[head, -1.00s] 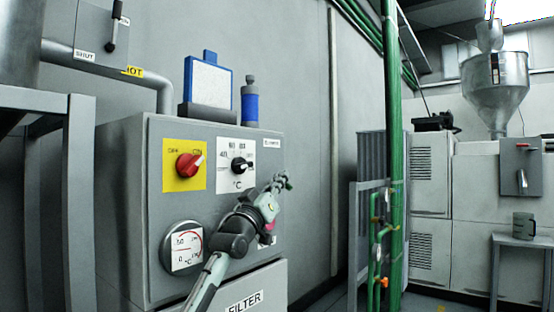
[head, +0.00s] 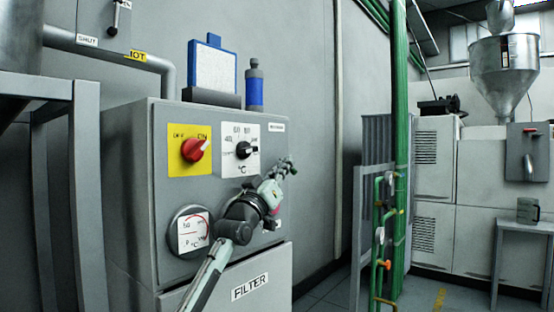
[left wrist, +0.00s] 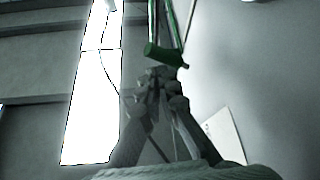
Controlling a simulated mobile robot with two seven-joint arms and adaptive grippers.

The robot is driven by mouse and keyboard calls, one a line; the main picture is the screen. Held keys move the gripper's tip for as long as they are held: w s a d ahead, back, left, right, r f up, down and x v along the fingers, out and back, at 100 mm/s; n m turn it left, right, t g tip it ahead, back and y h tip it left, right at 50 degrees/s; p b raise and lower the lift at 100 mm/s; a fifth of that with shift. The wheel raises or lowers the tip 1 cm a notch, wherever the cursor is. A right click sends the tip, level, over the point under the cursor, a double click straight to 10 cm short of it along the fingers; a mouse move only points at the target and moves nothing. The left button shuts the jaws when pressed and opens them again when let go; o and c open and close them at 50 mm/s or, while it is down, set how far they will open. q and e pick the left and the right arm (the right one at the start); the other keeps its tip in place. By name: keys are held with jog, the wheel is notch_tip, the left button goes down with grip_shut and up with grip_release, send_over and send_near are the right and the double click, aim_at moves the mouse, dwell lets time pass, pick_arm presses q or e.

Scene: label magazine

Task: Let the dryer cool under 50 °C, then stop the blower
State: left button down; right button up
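The dryer's grey cabinet (head: 130,200) stands at the left in the head view. A red blower knob (head: 195,149) on a yellow plate has its handle tilted up to the right, toward the right-hand label. A black temperature selector (head: 246,150) on a white plate marked °C points right. The round temperature gauge (head: 190,232) is partly in view behind my arm; I cannot read its needle. My left gripper (head: 288,166) hovers in front of the cabinet's right edge, right of the selector, apart from both knobs. In the left wrist view its fingers (left wrist: 163,82) come together with nothing seen between them.
A blue-framed panel (head: 213,68) and a blue bottle (head: 254,88) stand on the cabinet. A panel labelled FILTER (head: 250,287) is below. Green pipes (head: 399,150) with valves rise to the right. A mug (head: 528,210) stands on a small table (head: 530,226).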

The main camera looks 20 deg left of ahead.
pick_arm(q)
jog(key=v, duration=1.1)
jog(key=shift+s+a+f, duration=0.15)
jog(key=shift+s+f, duration=0.05)
jog(key=shift+s, duration=0.1)
jog(key=shift+f, duration=0.1)
